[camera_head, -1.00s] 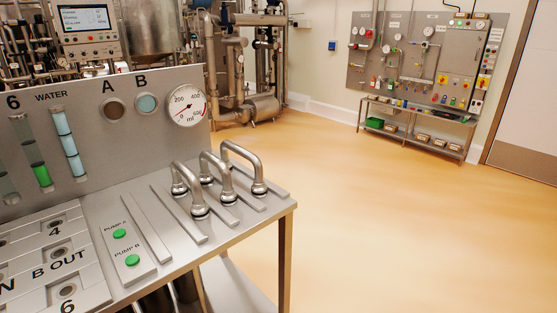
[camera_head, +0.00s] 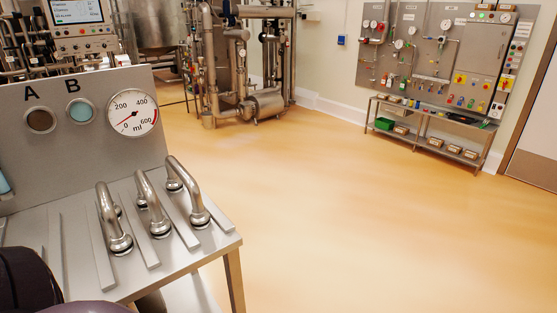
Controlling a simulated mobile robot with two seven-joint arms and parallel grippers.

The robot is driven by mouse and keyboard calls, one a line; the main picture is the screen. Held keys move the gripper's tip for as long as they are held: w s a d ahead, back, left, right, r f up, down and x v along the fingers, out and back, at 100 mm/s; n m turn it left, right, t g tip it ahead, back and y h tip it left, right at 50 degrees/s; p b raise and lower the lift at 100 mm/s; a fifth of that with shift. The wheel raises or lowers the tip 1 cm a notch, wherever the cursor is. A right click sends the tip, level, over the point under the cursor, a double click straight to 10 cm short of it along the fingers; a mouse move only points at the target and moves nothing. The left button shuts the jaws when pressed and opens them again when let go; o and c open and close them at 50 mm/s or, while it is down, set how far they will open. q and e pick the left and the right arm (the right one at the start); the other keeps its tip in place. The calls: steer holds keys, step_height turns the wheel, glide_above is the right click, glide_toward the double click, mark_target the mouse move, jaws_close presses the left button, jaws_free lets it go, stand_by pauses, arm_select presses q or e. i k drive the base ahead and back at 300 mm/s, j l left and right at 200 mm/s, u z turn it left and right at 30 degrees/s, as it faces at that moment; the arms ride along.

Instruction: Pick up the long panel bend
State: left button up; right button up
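Three bent steel pipes stand side by side on the right part of the steel bench (camera_head: 75,222). They are the left bend (camera_head: 109,210), the middle bend (camera_head: 149,198) and the right bend (camera_head: 186,186). The right bend looks the longest, but the angle makes this unsure. Nothing holds them. No gripper fingers show in view. A dark rounded part of my own arm covers the lower left corner and hides part of the bench.
Behind the bends stands the bench's upright panel (camera_head: 80,150) with ports A and B and a round ml gauge (camera_head: 133,115). The floor (camera_head: 350,220) to the right is clear. Pipework (camera_head: 240,80) and a wall board (camera_head: 440,50) above a low shelf stand farther back.

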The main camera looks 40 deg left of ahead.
mark_target(200, 218)
steer(key=i+l, duration=0.1)
steer(key=i, duration=0.5)
steer(key=i+l+u, duration=0.1)
steer(key=i, duration=0.55)
steer(key=i+u, duration=0.2)
steer(key=u, duration=0.2)
steer(key=i+u, duration=0.15)
steer(key=u, duration=0.3)
steer(key=i+l+u, duration=0.15)
steer(key=u, duration=0.25)
steer(key=i+u, duration=0.1)
steer(key=u, duration=0.35)
steer(key=i+l+u, duration=0.1)
steer(key=u, duration=0.35)
steer(key=i+u, duration=0.1)
steer(key=u, duration=0.4)
